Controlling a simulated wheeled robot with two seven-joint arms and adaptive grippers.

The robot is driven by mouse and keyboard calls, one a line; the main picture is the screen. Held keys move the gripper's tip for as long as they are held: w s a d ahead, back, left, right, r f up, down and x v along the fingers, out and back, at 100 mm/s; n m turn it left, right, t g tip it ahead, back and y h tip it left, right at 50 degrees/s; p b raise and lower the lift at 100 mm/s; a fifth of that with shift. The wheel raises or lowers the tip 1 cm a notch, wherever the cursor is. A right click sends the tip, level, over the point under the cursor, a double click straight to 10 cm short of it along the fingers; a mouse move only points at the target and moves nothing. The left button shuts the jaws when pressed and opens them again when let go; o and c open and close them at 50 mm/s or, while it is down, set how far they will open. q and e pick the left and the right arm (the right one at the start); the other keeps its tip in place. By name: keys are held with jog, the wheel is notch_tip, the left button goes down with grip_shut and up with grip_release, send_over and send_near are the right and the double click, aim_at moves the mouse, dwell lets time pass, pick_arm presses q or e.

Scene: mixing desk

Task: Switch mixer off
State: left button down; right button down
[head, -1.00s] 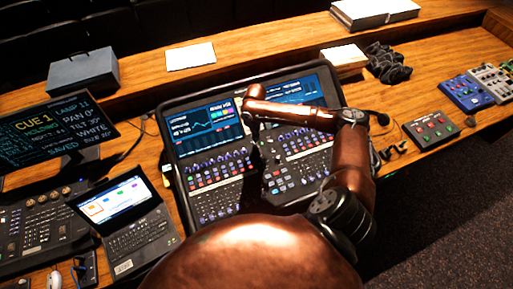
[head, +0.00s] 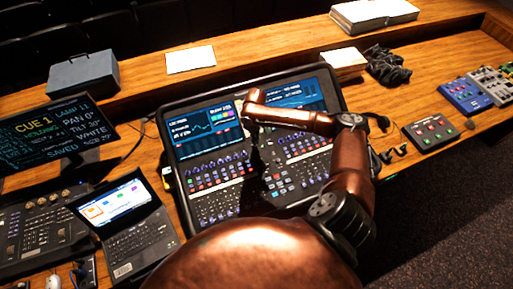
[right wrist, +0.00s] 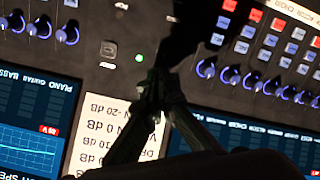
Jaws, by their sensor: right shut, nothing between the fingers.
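The mixer (head: 183,172) is a large black console with two lit screens (head: 205,122) at its top and rows of knobs and coloured buttons below. My right gripper (head: 258,165) is shut and empty, pointing down over the middle of the mixer, between its two control halves. In the right wrist view, the closed fingertips (right wrist: 158,88) are over the dark panel near a lit green lamp (right wrist: 139,57) and a white label (right wrist: 104,128) with dB text. I cannot tell whether they touch the panel. My left gripper is not in view.
A laptop (head: 130,240) and a cue monitor (head: 50,135) stand left of the mixer. A small box with coloured buttons (head: 431,131) and some pedals (head: 466,97) lie to the right. Papers (head: 190,59) lie on the raised ledge behind.

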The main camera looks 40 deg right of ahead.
dwell(0.3)
jog(key=shift+f, duration=1.1)
dwell(0.7)
notch_tip(320, 180, up, 7)
jog(key=p, duration=0.8)
jog(key=shift+r, duration=0.1)
dwell(0.6)
